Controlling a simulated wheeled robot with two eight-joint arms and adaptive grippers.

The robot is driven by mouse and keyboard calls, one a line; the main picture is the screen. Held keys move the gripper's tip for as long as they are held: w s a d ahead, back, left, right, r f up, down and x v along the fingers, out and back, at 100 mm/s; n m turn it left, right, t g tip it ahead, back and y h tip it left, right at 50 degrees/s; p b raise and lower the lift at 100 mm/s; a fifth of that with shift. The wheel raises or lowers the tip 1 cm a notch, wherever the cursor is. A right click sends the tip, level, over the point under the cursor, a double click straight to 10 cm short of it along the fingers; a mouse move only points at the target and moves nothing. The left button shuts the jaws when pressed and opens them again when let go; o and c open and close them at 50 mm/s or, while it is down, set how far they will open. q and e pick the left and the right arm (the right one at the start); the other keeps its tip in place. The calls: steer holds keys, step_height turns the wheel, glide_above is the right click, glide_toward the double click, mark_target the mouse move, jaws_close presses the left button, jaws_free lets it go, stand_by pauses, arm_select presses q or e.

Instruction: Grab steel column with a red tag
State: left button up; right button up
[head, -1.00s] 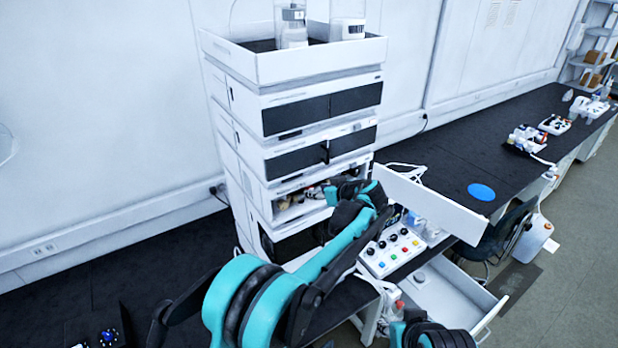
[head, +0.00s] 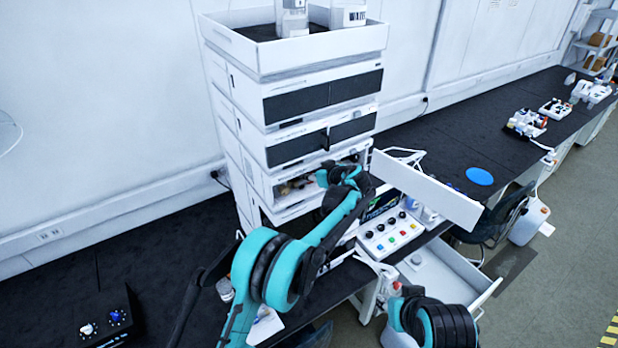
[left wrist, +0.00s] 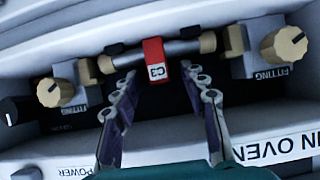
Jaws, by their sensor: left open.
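The steel column (left wrist: 182,51) lies level across the oven bay in the left wrist view, with a tan fitting at each end. A red tag (left wrist: 154,60) marked C3 hangs on it near its middle. My left gripper (left wrist: 160,84) is open, its two fingers spread below the column, one to each side of the tag. In the head view the column and my left fingertips are hidden by my left arm at the open bay (head: 297,187). My right gripper is out of the head view; only part of that arm shows at the bottom.
Tan knobs (left wrist: 48,92) marked FITTING flank the column, with another knob (left wrist: 284,46) on the right.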

arm_select(q)
jaws_close()
steer(key=shift+s, duration=0.1)
